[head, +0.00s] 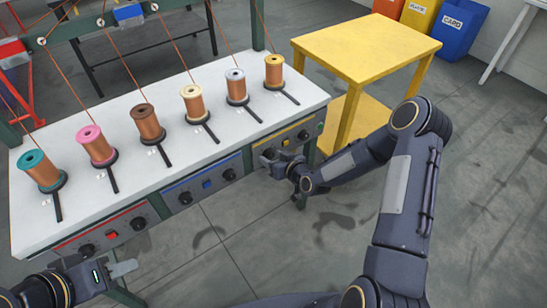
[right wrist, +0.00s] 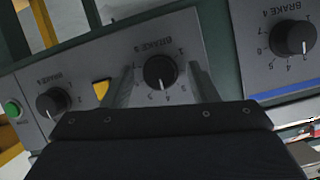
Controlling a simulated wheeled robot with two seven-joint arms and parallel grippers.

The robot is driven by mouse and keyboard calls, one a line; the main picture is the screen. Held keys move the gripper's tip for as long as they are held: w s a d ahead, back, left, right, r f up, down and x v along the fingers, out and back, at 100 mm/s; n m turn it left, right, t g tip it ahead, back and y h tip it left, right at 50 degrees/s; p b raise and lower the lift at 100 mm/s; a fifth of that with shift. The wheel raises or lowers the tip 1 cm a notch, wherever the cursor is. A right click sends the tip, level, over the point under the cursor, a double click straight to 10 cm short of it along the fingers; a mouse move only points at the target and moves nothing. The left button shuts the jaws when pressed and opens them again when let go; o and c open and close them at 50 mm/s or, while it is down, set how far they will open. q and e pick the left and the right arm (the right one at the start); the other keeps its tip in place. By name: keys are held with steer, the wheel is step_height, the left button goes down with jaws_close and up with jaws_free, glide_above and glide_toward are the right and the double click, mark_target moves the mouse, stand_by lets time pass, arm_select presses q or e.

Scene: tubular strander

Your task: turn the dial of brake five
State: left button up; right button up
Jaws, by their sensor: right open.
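The brake five dial (right wrist: 160,72) is a round black knob with a white pointer line. It sits on the grey panel with the yellow button. In the right wrist view its pointer points down, among the low numbers of its scale. My right gripper (head: 282,165) is open in front of it. Its two fingers stand on either side of the knob, with gaps visible between them and it. In the head view the knob (head: 268,154) is partly hidden by the gripper. My left gripper (head: 123,268) is low at the left, in front of the red-framed panel, away from the dial.
The brake six dial (right wrist: 50,102), yellow button (right wrist: 101,89) and green button (right wrist: 12,109) share the panel. The brake four dial (right wrist: 295,37) is on the blue panel. Several wire spools stand on the white top (head: 236,70). A yellow table (head: 365,48) stands beyond.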

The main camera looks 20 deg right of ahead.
steer(key=c, duration=1)
steer(key=shift+o, duration=0.2)
steer(key=shift+d+f+m+y+b, duration=0.15)
steer(key=shift+m+y+b, duration=0.2)
steer(key=shift+b, duration=0.5)
steer(key=m+b, duration=0.1)
steer(key=b, duration=0.1)
steer(key=shift+d+f+y+b, duration=0.1)
steer(key=shift+y+b, duration=0.2)
steer(key=shift+y, duration=0.05)
steer(key=shift+m+g+y+b, duration=0.3)
steer(key=shift+m+y+b, duration=0.4)
steer(key=shift+m+b, duration=0.5)
steer(key=shift+m+y+b, duration=0.4)
steer(key=shift+m+b, duration=0.05)
steer(key=shift+m, duration=0.3)
steer(key=shift+w+r, duration=0.1)
steer(key=shift+r, duration=0.1)
steer(key=o, duration=1)
steer(key=shift+c, duration=0.2)
